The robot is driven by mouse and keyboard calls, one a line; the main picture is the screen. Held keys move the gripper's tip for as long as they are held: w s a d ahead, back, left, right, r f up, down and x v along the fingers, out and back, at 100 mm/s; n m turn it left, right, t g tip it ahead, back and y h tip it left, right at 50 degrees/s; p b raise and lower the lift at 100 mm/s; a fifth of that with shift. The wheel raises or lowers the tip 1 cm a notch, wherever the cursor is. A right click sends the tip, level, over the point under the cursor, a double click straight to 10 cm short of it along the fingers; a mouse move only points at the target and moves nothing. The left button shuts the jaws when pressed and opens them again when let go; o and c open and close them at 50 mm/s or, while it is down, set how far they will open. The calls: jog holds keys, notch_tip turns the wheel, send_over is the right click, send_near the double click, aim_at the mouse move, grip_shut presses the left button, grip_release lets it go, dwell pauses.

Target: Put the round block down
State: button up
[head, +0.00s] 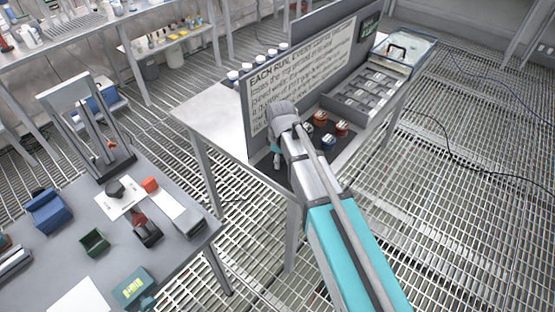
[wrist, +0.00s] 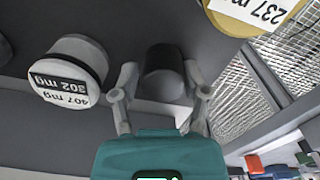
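My gripper (wrist: 161,72) has its two fingers on either side of a dark round block (wrist: 164,75) in the wrist view, and they appear to touch its sides. I cannot tell whether the block's far end touches the surface. In the head view my gripper (head: 277,158) is mostly hidden by my arm, low in front of the text panel at the worktable's near end. The held block cannot be made out there.
A white labelled block (wrist: 68,72) stands left of the held block; a yellow-rimmed one (wrist: 243,20) is upper right. Several capped blocks (head: 342,128) stand right of my wrist. Behind them are a text panel (head: 310,75) and a compartment tray (head: 362,92).

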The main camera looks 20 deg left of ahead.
grip_shut()
jog(key=shift+r, duration=0.15)
notch_tip(320, 180, up, 3)
jog(key=p, duration=0.3)
jog(key=s+d+r+p, duration=0.7)
jog(key=s+r+p, duration=0.2)
jog(key=s, duration=0.3)
jog(key=shift+d+r+p, duration=0.2)
jog(key=shift+r+p, duration=0.15)
jog(key=shift+p, duration=0.15)
